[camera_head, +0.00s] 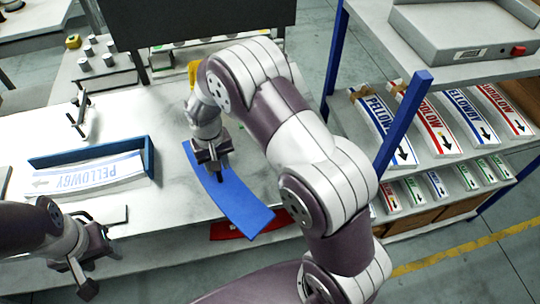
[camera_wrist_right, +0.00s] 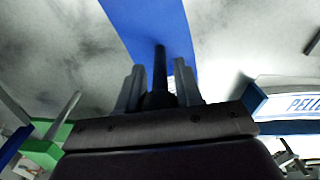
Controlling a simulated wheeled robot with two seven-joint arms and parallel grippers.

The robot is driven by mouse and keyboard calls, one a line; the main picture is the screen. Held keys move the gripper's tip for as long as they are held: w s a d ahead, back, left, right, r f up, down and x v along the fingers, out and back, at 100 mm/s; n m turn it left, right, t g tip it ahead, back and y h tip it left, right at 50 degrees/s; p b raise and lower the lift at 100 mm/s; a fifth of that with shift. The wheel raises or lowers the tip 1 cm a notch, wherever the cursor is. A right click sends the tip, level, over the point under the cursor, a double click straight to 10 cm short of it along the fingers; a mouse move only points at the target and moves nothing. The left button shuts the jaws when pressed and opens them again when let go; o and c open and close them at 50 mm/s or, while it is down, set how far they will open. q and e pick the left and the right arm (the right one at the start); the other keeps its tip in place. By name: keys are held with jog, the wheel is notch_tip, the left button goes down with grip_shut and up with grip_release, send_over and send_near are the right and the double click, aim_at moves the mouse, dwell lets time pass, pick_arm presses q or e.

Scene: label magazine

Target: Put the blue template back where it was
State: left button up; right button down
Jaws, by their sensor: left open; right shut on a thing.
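The blue template (camera_head: 240,202) is a long, slightly curved flat plate. My left gripper (camera_head: 97,268) is open and empty at the lower left, near the table's front edge.
A white label reading PELLOWBY (camera_head: 92,175) lies against a blue angled stop (camera_head: 90,152) on the table. A red plate (camera_head: 228,230) lies below the blue template's near end. A rack (camera_head: 432,84) with several labels stands at the right.

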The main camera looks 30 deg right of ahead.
jog(key=s+d+f+p, duration=0.1)
jog(key=s+d+p, duration=0.2)
jog(key=d, duration=1.1)
jog(key=p, duration=0.3)
jog(key=shift+s+d+f, duration=0.15)
jog(key=shift+d+f, duration=0.1)
jog(key=shift+f, duration=0.15)
jog(key=c, duration=0.7)
grip_release()
jog(key=shift+s, duration=0.1)
jog(key=shift+c, duration=0.2)
